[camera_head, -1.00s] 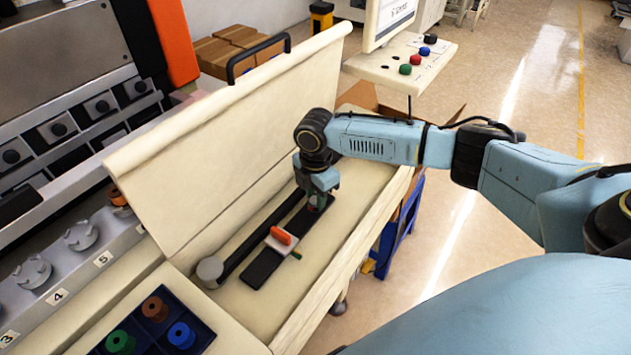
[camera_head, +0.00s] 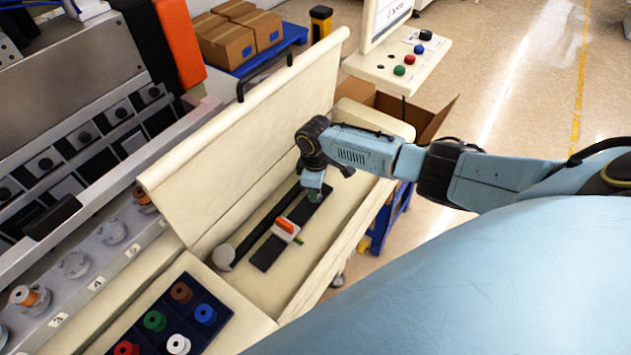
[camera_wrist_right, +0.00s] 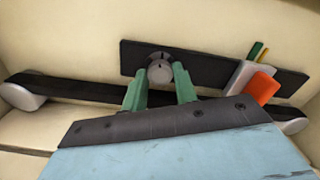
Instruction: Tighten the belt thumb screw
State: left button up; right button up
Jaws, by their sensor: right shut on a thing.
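The belt thumb screw (camera_wrist_right: 160,70) is a round grey knob on a dark flat plate (camera_wrist_right: 205,66) in the right wrist view. My right gripper (camera_wrist_right: 160,86) has its two green fingers on either side of the knob, shut on it. In the head view my right gripper (camera_head: 314,196) points down at the far end of the same dark plate (camera_head: 266,254), and the knob is hidden there. The black belt (camera_head: 253,236) runs beside the plate to a pale roller (camera_head: 223,257). My left gripper is not in view.
A white block with an orange handle (camera_head: 287,225) and a green piece sits on the plate near the gripper. The raised cream cover (camera_head: 235,135) stands left of the belt. A dark tray (camera_head: 215,335) of coloured spools lies in front. A control panel (camera_head: 390,65) stands behind.

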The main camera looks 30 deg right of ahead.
jog(key=shift+m+p, duration=0.4)
jog(key=shift+m, duration=0.3)
jog(key=o, duration=0.7)
jog(key=shift+r, duration=0.1)
notch_tip(320, 180, up, 13)
jog(key=p, duration=0.1)
jog(key=shift+r, duration=0.15)
dwell(0.3)
